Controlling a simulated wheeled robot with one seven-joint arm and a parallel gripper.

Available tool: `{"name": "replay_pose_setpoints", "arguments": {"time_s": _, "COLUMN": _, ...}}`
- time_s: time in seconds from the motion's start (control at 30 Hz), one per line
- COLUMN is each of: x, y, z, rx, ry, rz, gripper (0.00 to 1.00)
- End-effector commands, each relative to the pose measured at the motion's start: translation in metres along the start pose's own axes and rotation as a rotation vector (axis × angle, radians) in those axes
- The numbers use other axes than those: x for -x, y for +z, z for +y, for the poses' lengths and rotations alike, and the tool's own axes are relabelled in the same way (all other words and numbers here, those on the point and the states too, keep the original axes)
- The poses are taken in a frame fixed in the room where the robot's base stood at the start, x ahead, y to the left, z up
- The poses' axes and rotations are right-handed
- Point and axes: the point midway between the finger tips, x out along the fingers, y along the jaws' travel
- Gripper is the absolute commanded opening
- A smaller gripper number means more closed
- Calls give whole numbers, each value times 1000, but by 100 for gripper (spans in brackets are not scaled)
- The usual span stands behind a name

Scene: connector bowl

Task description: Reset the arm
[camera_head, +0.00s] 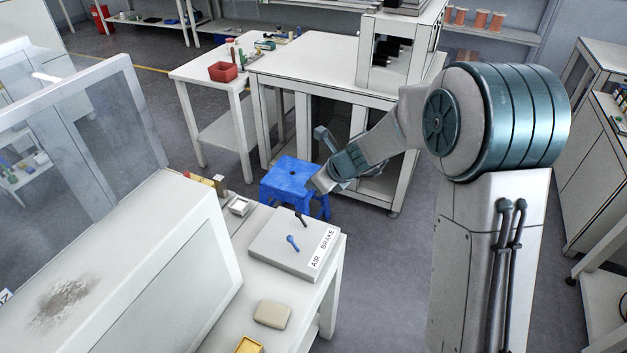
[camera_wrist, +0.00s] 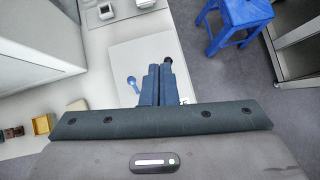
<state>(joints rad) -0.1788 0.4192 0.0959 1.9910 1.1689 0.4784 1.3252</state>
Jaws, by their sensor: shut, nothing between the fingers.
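My gripper (camera_wrist: 159,67) is shut and empty in the wrist view, its two dark blue fingers side by side over the pale board. In the head view my gripper (camera_head: 316,185) is above the far side of the white board (camera_head: 277,257), which bears the label "AIR BRAKE". A small blue connector (camera_head: 292,242) lies on the board; it also shows in the wrist view (camera_wrist: 132,82), left of the fingers and apart from them. A small dark piece (camera_head: 301,220) is on the board's far part, and shows in the wrist view (camera_wrist: 168,62) partly hidden by the right finger.
A blue stool (camera_head: 289,177) stands behind the board. A beige block (camera_head: 272,314) and a yellow box (camera_head: 249,345) are on the near bench. A white cabinet with a glass panel (camera_head: 85,120) stands at left. A white table (camera_head: 305,62) is behind, with open floor at right.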

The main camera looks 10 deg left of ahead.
Motion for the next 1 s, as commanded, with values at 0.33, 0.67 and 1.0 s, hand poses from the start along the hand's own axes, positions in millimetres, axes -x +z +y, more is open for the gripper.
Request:
{"name": "replay_pose_setpoints", "arguments": {"time_s": 0.33, "x": 2, "y": 2, "z": 0, "rx": 1, "ry": 1, "rz": 1, "gripper": 0}}
{"name": "replay_pose_setpoints", "arguments": {"time_s": 0.67, "x": 16, "y": 1, "z": 3, "rx": 84, "ry": -2, "rz": 5, "gripper": 0}}
{"name": "replay_pose_setpoints", "arguments": {"time_s": 1.0, "x": 122, "y": -30, "z": 39, "rx": 804, "ry": 18, "rz": 113, "gripper": 0}}
